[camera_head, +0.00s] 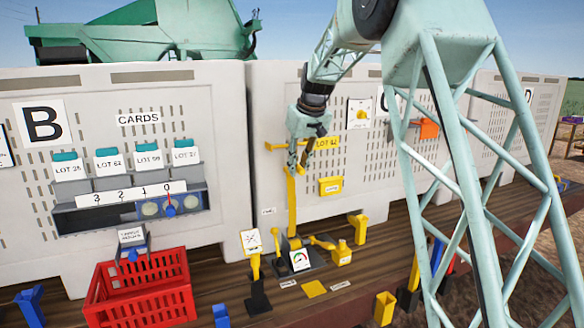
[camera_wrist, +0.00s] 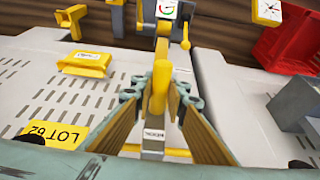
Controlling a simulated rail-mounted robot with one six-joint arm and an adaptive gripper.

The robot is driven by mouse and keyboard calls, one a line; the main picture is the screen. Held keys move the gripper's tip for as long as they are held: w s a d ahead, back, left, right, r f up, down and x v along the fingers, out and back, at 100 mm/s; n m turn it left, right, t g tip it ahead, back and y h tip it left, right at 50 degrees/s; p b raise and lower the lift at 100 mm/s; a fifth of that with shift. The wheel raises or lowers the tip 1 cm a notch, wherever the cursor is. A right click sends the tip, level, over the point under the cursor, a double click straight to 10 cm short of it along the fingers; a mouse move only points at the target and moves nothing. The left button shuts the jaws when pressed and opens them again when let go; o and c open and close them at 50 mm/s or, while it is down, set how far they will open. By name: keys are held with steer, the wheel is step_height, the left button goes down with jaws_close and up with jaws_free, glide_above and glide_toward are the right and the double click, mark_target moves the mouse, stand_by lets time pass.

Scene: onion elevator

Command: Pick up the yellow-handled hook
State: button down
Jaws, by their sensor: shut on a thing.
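The yellow-handled hook (camera_head: 291,205) hangs upright in front of the pale slotted wall in the head view. Its upper end is at my gripper (camera_head: 302,157), and its lower end is just above the gear on the deck. In the wrist view the yellow hook (camera_wrist: 160,88) stands between the two fingertips of my gripper (camera_wrist: 158,98), which are shut on it. A yellow bracket (camera_head: 279,146) sticks out from the wall beside my gripper. I cannot tell whether the hook touches it. The hook's far end is partly hidden.
A gauge (camera_head: 300,260) with yellow levers stands on the deck below. A yellow holder (camera_head: 330,186) and a LOT 62 label (camera_head: 327,142) are on the wall. A red crate (camera_head: 140,290) and a card rack (camera_head: 130,200) are at left.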

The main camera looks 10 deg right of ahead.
mark_target(299, 166)
steer(key=shift+r, duration=0.1)
steer(key=shift+w+r+v, duration=0.1)
steer(key=shift+w+v, duration=0.15)
steer(key=shift+v, duration=0.85)
steer(key=shift+w+r+v, duration=0.1)
steer(key=shift+w+v, duration=0.15)
steer(key=shift+v, duration=0.85)
steer(key=shift+w+r+v, duration=0.1)
steer(key=shift+w+v, duration=0.15)
steer(key=shift+v, duration=0.85)
steer(key=shift+s+a, duration=0.1)
steer(key=shift+a, duration=0.05)
steer(key=s+d+b, duration=0.3)
steer(key=s, duration=1)
steer(key=shift+s, duration=0.2)
steer(key=shift+d, duration=0.1)
steer(key=shift+r, duration=0.2)
